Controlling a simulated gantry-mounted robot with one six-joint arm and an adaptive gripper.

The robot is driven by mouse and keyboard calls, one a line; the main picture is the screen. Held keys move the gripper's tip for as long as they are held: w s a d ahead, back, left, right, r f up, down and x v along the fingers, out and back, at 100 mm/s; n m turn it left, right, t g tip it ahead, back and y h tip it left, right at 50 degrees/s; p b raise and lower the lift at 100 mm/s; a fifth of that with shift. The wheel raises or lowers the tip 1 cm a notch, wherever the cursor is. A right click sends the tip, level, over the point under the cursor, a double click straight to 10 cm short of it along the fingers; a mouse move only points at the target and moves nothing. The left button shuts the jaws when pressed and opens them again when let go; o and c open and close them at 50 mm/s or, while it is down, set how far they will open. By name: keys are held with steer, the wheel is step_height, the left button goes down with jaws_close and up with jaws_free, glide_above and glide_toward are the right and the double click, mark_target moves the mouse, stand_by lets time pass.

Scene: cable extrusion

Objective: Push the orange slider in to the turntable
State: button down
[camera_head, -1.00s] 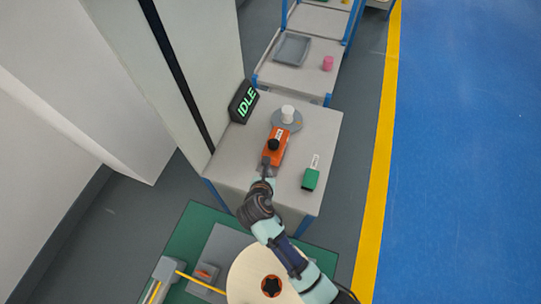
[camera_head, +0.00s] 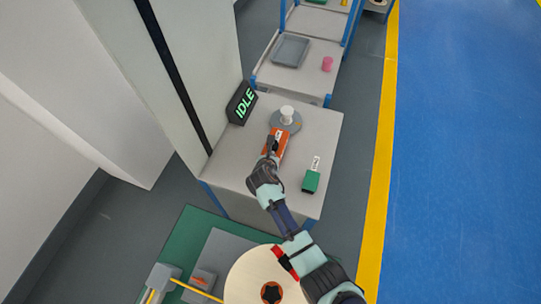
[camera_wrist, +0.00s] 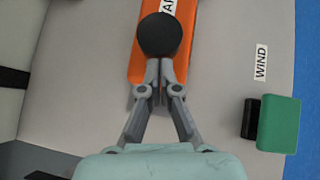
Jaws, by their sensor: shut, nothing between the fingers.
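The orange slider (camera_head: 281,143) is on the grey table, its far end close to the round grey turntable (camera_head: 294,126). A white spool (camera_head: 287,112) stands on the turntable. In the wrist view the slider (camera_wrist: 186,45) runs up the middle, with a round black knob (camera_wrist: 158,36) and a partly cut-off white label. My gripper (camera_wrist: 160,62) is shut and empty. Its fingertips are at the near edge of the knob, over the slider; I cannot tell whether they touch it. In the head view my gripper (camera_head: 271,151) hides part of the slider.
A green block (camera_wrist: 279,124) beside a "WIND" label is to the right of the slider, clear of my gripper. A black sign (camera_head: 241,102) reading "IDLE" stands at the table's left edge by a pale wall panel. A large cream reel (camera_head: 250,275) lies below my arm.

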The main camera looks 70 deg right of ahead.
steer(key=d, duration=0.2)
steer(key=shift+d, duration=0.4)
steer(key=shift+f, duration=0.1)
steer(key=shift+a+r+p, duration=0.3)
steer(key=shift+r+p, duration=0.05)
steer(key=shift+p, duration=0.55)
steer(key=a+f+p+v, duration=0.2)
steer(key=p+v, duration=0.2)
steer(key=v, duration=0.8)
steer(key=shift+s, duration=0.25)
